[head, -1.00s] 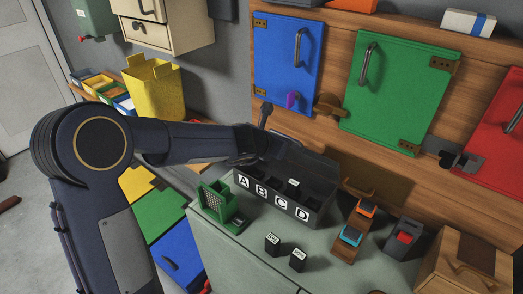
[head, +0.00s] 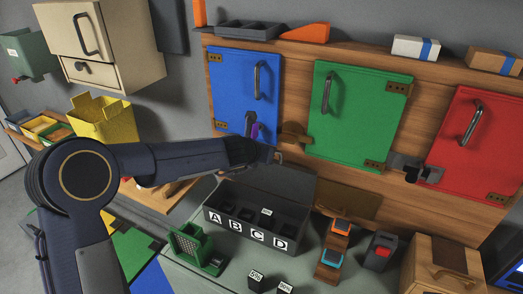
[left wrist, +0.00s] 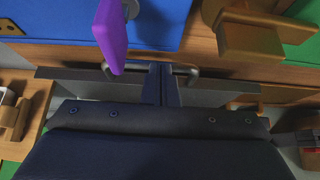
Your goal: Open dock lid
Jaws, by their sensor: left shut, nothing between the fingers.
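The dark grey dock (head: 207,214), lettered A B C D on its front, stands on the grey-green worktop. Its lid (head: 285,186) is raised and tilted back along the rear, so the compartments show from above. My left gripper (head: 270,153) is at the lid's upper edge, below the blue door. In the left wrist view my left gripper (left wrist: 161,72) has its fingers together and empty, right by the lid's bar handle (left wrist: 190,70). Whether they touch the handle I cannot tell. The lid's edge (left wrist: 75,74) runs across behind the fingers. My right gripper is not in view.
Blue (head: 232,85), green (head: 355,110) and red (head: 475,140) doors hang on the wooden panel behind. A purple piece (left wrist: 113,32) and a brown latch (left wrist: 250,35) are close to my left gripper. Small blocks (head: 256,280) stand in front of the dock.

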